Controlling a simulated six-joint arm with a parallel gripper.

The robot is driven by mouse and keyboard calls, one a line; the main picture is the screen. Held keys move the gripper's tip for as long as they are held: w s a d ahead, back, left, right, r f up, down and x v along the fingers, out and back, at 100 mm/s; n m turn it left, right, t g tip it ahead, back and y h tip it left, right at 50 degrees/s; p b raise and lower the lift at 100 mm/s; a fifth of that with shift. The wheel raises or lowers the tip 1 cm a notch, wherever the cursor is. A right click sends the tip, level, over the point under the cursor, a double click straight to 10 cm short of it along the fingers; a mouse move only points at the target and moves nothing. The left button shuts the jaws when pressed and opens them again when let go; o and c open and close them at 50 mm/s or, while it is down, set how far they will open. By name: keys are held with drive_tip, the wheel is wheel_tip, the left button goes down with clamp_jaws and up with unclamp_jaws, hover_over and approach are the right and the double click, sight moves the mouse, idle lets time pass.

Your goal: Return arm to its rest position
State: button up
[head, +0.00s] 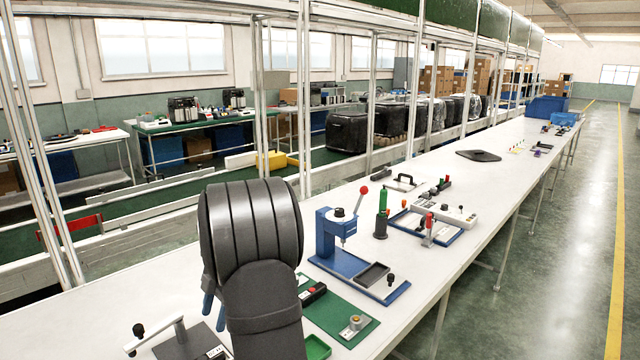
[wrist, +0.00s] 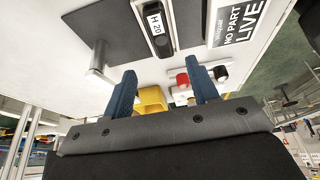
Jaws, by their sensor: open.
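My arm stands in the foreground of the head view, its dark links covering part of the bench. My gripper (wrist: 160,66) shows in the wrist view as two blue fingers set well apart, open, with nothing held between them. In the head view only bits of blue finger (head: 214,310) show at the left of the arm, above the bench; the rest is hidden. Beyond the fingers in the wrist view are a yellow part (wrist: 152,98), a red button (wrist: 182,78) and a black handle labelled H 20 (wrist: 158,24).
A blue press (head: 328,237) and a green mat (head: 336,318) stand right of my arm. A lever fixture (head: 180,340) is at front left. The long white bench (head: 440,260) carries more fixtures; metal uprights (head: 304,100) line its far side. The aisle at right is clear.

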sight(203, 358)
drive_tip(key=x, duration=1.1)
drive_tip(key=shift+s, duration=0.15)
drive_tip(key=shift+a+r, duration=0.1)
drive_tip(key=shift+r, duration=0.05)
wheel_tip(203, 358, up, 4)
drive_tip(key=shift+f, duration=0.15)
drive_tip(key=d+r, duration=0.7)
drive_tip(key=d, duration=0.5)
drive_tip(key=w+d+f+m+t+h, duration=0.1)
drive_tip(key=w+d+m+t, duration=0.2)
drive_tip(key=d+m, duration=0.7)
drive_tip(key=w+d+f+m+t+h, duration=0.1)
drive_tip(key=w+d+m+t, duration=0.3)
drive_tip(key=m, duration=1.2)
drive_tip(key=shift+w+d+t+h, duration=0.4)
drive_tip(key=shift+w+d, duration=1.35)
drive_tip(key=shift+d, duration=1.45)
drive_tip(key=shift+f, duration=0.1)
